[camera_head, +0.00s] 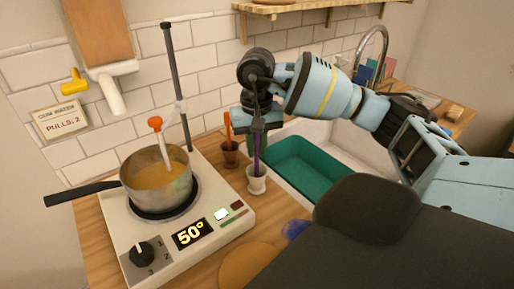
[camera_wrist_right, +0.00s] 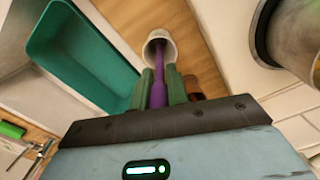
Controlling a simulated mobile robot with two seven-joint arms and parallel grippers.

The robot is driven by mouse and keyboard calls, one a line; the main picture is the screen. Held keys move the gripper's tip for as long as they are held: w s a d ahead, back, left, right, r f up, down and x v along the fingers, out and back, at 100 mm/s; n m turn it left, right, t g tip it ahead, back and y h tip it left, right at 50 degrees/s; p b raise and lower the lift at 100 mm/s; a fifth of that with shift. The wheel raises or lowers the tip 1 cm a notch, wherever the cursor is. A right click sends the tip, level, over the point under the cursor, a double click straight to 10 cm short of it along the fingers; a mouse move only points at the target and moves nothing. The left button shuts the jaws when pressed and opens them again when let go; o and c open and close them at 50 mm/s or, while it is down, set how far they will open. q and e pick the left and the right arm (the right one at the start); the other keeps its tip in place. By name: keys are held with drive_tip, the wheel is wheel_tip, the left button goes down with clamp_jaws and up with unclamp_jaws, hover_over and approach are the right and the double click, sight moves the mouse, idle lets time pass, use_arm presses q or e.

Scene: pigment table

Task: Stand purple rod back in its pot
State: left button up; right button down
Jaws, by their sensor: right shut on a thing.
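The purple rod (camera_head: 257,152) is upright, with its lower end at the mouth of a small white pot (camera_head: 257,185). In the right wrist view the rod (camera_wrist_right: 161,88) runs between two green fingers, and its far end appears inside the rim of the white pot (camera_wrist_right: 166,36). I cannot tell whether it touches the bottom. My right gripper (camera_head: 257,122) is shut on the rod's upper part, above the pot. It also shows in the right wrist view (camera_wrist_right: 161,76). My left gripper is not in view.
A brown pot (camera_head: 230,158) with an orange rod stands just behind left of the white pot. A saucepan (camera_head: 150,195) sits on a hot plate (camera_head: 220,228) at left. A green basin (camera_head: 310,168) is to the right. A blue thing (camera_head: 295,230) and wooden disc (camera_head: 248,265) lie in front.

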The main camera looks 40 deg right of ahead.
drive_tip(key=shift+f, duration=0.75)
drive_tip(key=shift+f, duration=0.15)
drive_tip(key=c, duration=1.4)
unclamp_jaws()
drive_tip(key=shift+o, duration=0.2)
